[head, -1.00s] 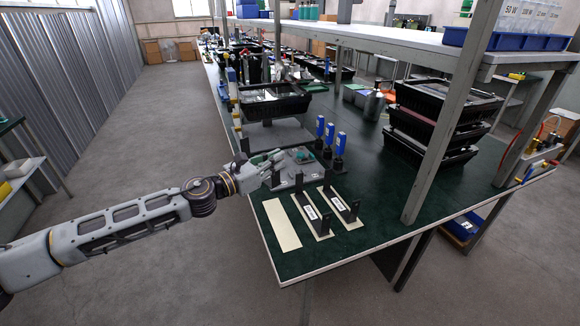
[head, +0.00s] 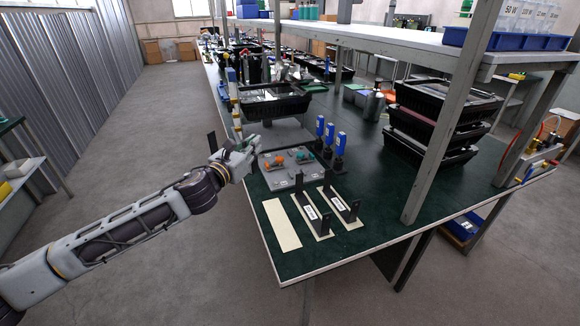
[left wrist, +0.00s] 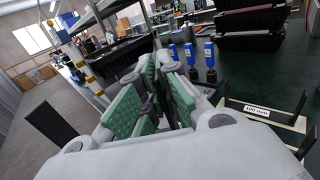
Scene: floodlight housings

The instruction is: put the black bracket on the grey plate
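My left gripper (head: 246,152) is beyond the bench's left edge, beside the grey plate. The black bracket (head: 212,142) is at the gripper, with one dark upright showing to its left. In the left wrist view that upright (left wrist: 50,122) stands left of the fingers, and a dark part shows between the green finger pads (left wrist: 165,98). The fingers look closed on the bracket, though they hide much of it. The grey plate (head: 296,177) lies on the green bench top and carries orange and teal parts. My right gripper is not in view.
A bare cream strip (head: 282,225) lies near the front edge. Beside it are two labelled strips with other black brackets (head: 347,212).

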